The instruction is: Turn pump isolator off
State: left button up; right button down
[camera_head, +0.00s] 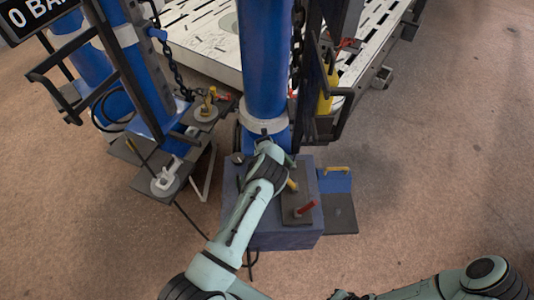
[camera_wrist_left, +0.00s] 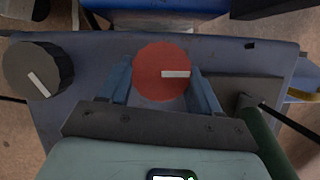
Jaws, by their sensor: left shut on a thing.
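In the left wrist view a round red knob (camera_wrist_left: 160,78) with a white pointer mark sits on the blue-grey box top (camera_wrist_left: 100,48). Its mark lies horizontal and points to the right of the picture. My left gripper (camera_wrist_left: 165,88) is shut on this knob, one blue finger on each side. In the head view my left gripper (camera_head: 270,140) reaches over the box (camera_head: 285,240) and hides the knob. I cannot read a label that names the pump isolator. My right gripper (camera_head: 345,295) is partly visible at the bottom edge; its jaws cannot be made out.
A dark knob (camera_wrist_left: 38,70) with a slanted white mark stands left of the red one. A red-handled lever (camera_head: 306,208) and a yellow handle (camera_head: 292,185) are on the box. A blue column (camera_head: 264,60) rises behind. Open floor (camera_head: 450,170) lies to the right.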

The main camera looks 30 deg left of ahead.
pick_arm(q)
jog(key=shift+w+r, duration=0.2)
pick_arm(e)
jog(key=shift+s, duration=0.1)
pick_arm(q)
jog(key=o, duration=0.8)
jog(key=shift+a+r, duration=0.1)
jog(key=shift+s+r, duration=0.2)
jog(key=shift+r, duration=0.3)
jog(key=v, duration=1.2)
jog(key=shift+s+d+b, duration=0.2)
jog(key=shift+d+b, duration=0.05)
jog(key=shift+b, duration=0.15)
pick_arm(e)
jog(key=shift+s+f, duration=0.45)
jog(key=shift+f, duration=0.05)
